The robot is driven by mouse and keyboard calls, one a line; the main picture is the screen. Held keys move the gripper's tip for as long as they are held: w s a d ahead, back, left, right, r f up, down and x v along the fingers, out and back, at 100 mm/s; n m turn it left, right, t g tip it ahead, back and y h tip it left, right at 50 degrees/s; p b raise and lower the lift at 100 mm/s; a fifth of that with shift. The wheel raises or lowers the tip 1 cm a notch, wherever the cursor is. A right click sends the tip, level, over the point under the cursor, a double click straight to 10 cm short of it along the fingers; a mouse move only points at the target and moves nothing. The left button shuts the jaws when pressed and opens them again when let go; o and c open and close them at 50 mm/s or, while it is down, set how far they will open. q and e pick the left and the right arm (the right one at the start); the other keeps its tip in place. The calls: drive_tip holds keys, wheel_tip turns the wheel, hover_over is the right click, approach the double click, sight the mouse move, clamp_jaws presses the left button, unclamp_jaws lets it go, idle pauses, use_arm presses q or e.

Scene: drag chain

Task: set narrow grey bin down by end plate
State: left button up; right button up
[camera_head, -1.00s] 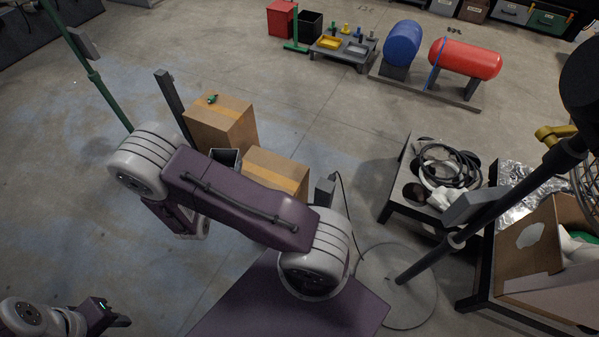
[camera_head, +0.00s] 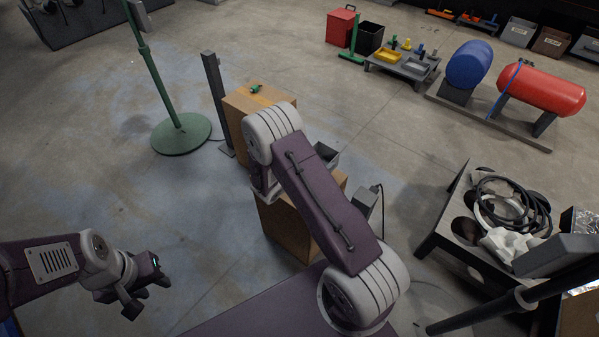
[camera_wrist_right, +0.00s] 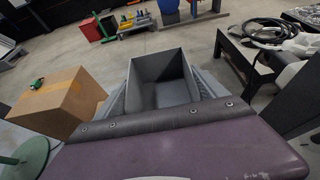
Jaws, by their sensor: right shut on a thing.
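The narrow grey bin (camera_wrist_right: 163,82) is open-topped and looks empty. It fills the middle of the right wrist view, just past the purple wrist housing. My right gripper (camera_wrist_right: 165,100) is shut on it; the grip contact is mostly hidden. In the head view part of the bin (camera_head: 328,155) shows behind my right arm, above the cardboard boxes, and the right gripper is hidden. My left gripper (camera_head: 150,283) is at the lower left over bare floor, with nothing visible in it; its jaw gap is unclear. I cannot identify the end plate.
A cardboard box with a green item on top (camera_head: 256,98) and a second box (camera_head: 290,225) stand near my right arm. A grey post (camera_head: 215,100) and green stand (camera_head: 181,134) are left. A black table with cables (camera_head: 460,232) is right.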

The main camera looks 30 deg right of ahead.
drive_tip(key=w+a+f+b, duration=0.1)
drive_tip(key=w+f, duration=0.1)
drive_tip(key=f, duration=0.1)
drive_tip(key=w+f+b, duration=0.1)
drive_tip(key=w+f, duration=0.2)
drive_tip(key=w+a+f+b, duration=0.1)
drive_tip(key=w+f+b, duration=0.1)
drive_tip(key=f, duration=0.1)
drive_tip(key=shift+w+a, duration=0.25)
drive_tip(key=shift+a, duration=0.05)
drive_tip(key=shift+f, duration=0.1)
drive_tip(key=o, duration=1.3)
